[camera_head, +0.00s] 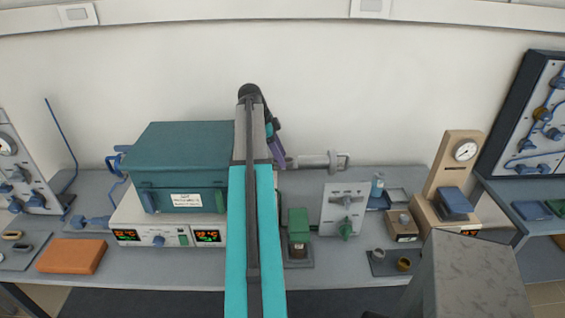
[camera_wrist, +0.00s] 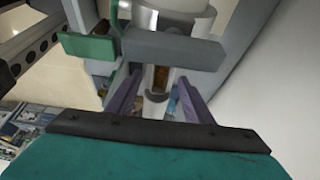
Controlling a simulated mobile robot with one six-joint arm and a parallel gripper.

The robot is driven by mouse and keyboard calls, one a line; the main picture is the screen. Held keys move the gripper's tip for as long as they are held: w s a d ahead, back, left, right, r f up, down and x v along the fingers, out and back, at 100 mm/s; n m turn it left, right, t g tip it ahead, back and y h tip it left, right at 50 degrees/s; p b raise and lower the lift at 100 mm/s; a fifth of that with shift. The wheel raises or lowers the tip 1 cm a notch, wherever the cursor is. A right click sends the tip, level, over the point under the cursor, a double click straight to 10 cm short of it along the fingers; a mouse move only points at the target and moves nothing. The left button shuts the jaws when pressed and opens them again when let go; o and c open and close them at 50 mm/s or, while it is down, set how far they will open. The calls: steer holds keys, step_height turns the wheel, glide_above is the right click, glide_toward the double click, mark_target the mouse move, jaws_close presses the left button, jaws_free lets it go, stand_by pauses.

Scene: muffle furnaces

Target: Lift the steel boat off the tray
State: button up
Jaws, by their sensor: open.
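In the head view, a small dark tray (camera_head: 9,263) at the far left bears a light-rimmed open vessel (camera_head: 13,235) and a darker one (camera_head: 21,248). Another dark tray (camera_head: 386,270), at the right front, bears a grey round vessel (camera_head: 379,254) and a brass-coloured one (camera_head: 404,264). I cannot tell surely which vessel is the steel boat. My gripper (camera_head: 276,160) is partly hidden behind my arm, just right of the teal furnace. Its purple fingers (camera_wrist: 158,108) stand apart in the wrist view, with no boat seen between them.
The teal furnace (camera_head: 180,160) stands on a white control base (camera_head: 165,225) with lit displays. An orange block (camera_head: 72,256) lies left of it. A green-topped device (camera_head: 298,225), a white valve panel (camera_head: 344,209) and a gauge stand (camera_head: 455,170) are to the right.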

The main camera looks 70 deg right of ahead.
steer(key=shift+s+f, duration=0.1)
steer(key=shift+f, duration=0.2)
stand_by(0.4)
steer(key=c, duration=1.1)
steer(key=shift+c, duration=0.2)
steer(key=shift+r, duration=0.25)
steer(key=shift+r+b, duration=1)
steer(key=shift+r, duration=0.55)
steer(key=a+b, duration=0.1)
steer(key=a, duration=0.3)
steer(key=s+a+b, duration=0.1)
steer(key=a, duration=0.4)
steer(key=s+a+r+b, duration=0.1)
steer(key=a+b, duration=0.1)
steer(key=a, duration=0.3)
steer(key=shift+s+a+r, duration=0.1)
steer(key=shift+s+a, duration=0.05)
steer(key=shift+s, duration=0.05)
steer(key=shift+c, duration=0.2)
steer(key=shift+s+a+r, duration=0.15)
steer(key=shift+a, duration=0.55)
